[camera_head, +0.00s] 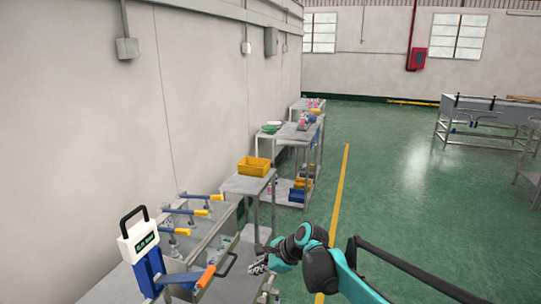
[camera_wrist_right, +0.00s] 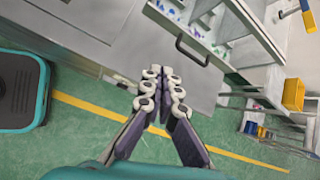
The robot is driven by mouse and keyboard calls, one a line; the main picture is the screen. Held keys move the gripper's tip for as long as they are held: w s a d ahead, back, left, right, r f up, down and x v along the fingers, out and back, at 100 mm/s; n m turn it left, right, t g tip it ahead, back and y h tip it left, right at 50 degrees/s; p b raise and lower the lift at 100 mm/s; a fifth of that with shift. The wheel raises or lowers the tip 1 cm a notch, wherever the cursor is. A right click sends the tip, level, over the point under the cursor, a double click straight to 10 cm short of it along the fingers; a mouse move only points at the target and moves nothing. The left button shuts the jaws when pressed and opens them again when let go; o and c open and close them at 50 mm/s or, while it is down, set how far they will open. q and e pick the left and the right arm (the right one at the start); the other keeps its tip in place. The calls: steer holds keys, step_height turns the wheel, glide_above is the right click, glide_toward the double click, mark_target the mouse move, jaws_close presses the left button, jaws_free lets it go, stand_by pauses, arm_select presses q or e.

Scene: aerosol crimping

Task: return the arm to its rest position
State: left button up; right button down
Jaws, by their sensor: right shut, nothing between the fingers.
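My right arm comes in from the lower right of the head view, teal and black, bent at its joints. Its gripper (camera_head: 258,264) is beside the front of the metal workbench (camera_head: 222,273). In the right wrist view the gripper (camera_wrist_right: 161,78) has its fingertips together, with nothing held between them. Beyond the fingers are the grey bench front and a dark drawer handle (camera_wrist_right: 192,50). Whether the fingers touch the bench cannot be told. My left gripper is not in view.
A crimping press (camera_head: 140,245) with an orange-tipped lever and several blue-and-yellow levers (camera_head: 190,212) stand on the bench. A yellow bin (camera_head: 254,166) sits on a side table (camera_head: 243,184). Green floor (camera_head: 400,210) with a yellow line (camera_head: 341,190) is open to the right.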

steer(key=s+d+r+n+t+h, duration=0.25)
steer(key=s+d+n, duration=0.55)
steer(key=s+d, duration=0.45)
steer(key=s+d+f+n+h, duration=0.2)
steer(key=s+d+f+n, duration=0.1)
steer(key=s+d+n, duration=0.2)
steer(key=s+d+f+n+h+b, duration=0.1)
steer(key=s+d+f+n+h, duration=0.1)
steer(key=s, duration=0.8)
steer(key=d+n+h, duration=0.1)
steer(key=d+n, duration=0.1)
steer(key=d, duration=0.1)
steer(key=shift+s+d+f+n, duration=0.15)
steer(key=shift+d+f+n, duration=0.15)
steer(key=shift+f+n, duration=0.1)
steer(key=shift+t, duration=0.35)
